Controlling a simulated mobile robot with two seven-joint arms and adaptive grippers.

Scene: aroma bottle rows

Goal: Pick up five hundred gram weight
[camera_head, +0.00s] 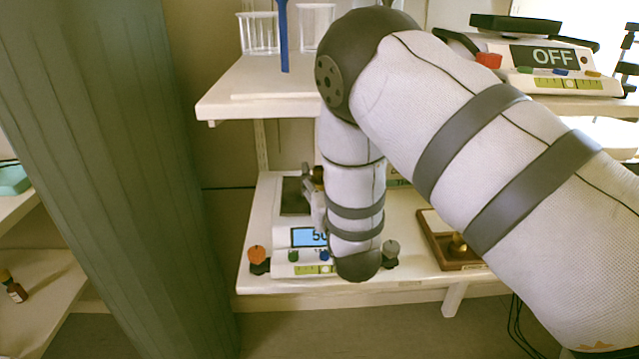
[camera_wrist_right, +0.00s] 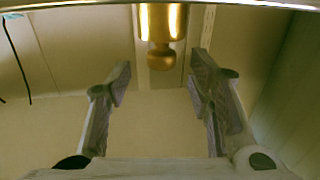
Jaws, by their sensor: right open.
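A brass weight (camera_wrist_right: 160,22) with a round knob shows upside down at the top of the right wrist view. It also shows in the head view (camera_head: 318,173), partly hidden by my arm, at the pan of a white scale (camera_head: 284,240). The scale's blue display starts with "50"; the rest is covered. My right gripper (camera_wrist_right: 161,64) is open, its two fingers spread to either side of the weight's knob, with no visible contact. In the head view the gripper (camera_head: 310,197) is mostly hidden behind my forearm. My left gripper is out of view.
A wooden tray (camera_head: 434,238) with a brass piece (camera_head: 458,245) lies right of the scale. Orange (camera_head: 257,254) and grey (camera_head: 391,248) knobs flank the scale's front.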

